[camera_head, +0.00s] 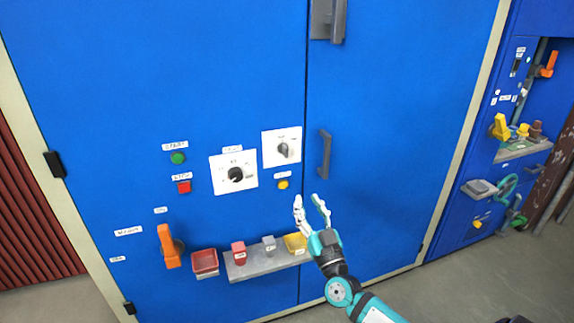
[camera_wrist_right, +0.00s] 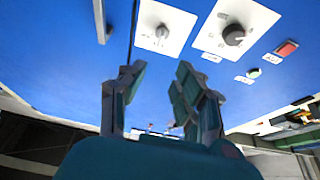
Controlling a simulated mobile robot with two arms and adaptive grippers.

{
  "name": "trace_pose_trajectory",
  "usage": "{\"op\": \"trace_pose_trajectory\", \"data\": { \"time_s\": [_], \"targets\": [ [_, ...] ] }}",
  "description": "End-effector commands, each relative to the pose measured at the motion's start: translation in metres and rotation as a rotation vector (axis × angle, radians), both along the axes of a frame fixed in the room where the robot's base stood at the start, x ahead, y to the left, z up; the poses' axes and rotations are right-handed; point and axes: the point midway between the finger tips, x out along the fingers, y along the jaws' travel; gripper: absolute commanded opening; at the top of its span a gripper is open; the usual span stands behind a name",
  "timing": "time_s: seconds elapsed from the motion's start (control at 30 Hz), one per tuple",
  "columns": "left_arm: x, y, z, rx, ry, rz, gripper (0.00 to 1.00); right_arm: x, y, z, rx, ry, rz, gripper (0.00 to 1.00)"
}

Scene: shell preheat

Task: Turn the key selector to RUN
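Two white selector plates are on the blue cabinet door in the head view. One has a grey knob (camera_head: 283,149), which also shows in the wrist view (camera_wrist_right: 162,33). The other, lower and further left, has a black dial knob (camera_head: 236,174), also in the wrist view (camera_wrist_right: 234,35). Their labels are too small to read, so I cannot tell which is marked RUN. My right gripper (camera_head: 309,206) is open and empty, below the grey knob and apart from both selectors. Its two fingers stand apart in the wrist view (camera_wrist_right: 158,85). My left gripper is not in view.
A green button (camera_head: 178,158), a red button (camera_head: 184,187) and a yellow button (camera_head: 283,184) sit near the selectors. An orange lever (camera_head: 169,247) and a shelf (camera_head: 268,264) with small blocks are below. A dark door handle (camera_head: 324,154) stands out right of the grey knob.

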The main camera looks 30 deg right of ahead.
Motion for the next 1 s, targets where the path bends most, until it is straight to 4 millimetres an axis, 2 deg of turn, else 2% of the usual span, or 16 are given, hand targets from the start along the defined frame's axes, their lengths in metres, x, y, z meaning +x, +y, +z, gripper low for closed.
{"op": "trace_pose_trajectory", "data": {
  "time_s": [0.17, 0.3, 0.7, 0.83, 1.0],
  "targets": [
    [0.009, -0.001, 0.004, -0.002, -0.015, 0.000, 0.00, 0.023, -0.005, 0.012, -0.001, -0.002, 0.001, 0.32],
    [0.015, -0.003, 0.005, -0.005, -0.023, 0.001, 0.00, 0.050, -0.012, 0.024, -0.002, -0.003, 0.000, 0.32],
    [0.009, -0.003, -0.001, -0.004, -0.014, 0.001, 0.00, 0.126, -0.030, 0.054, 0.000, 0.000, 0.001, 0.32],
    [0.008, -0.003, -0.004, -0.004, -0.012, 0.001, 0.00, 0.141, -0.033, 0.060, 0.000, 0.001, 0.002, 0.32],
    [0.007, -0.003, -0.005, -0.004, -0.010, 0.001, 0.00, 0.152, -0.036, 0.064, 0.000, 0.003, 0.002, 0.32]
  ]
}}
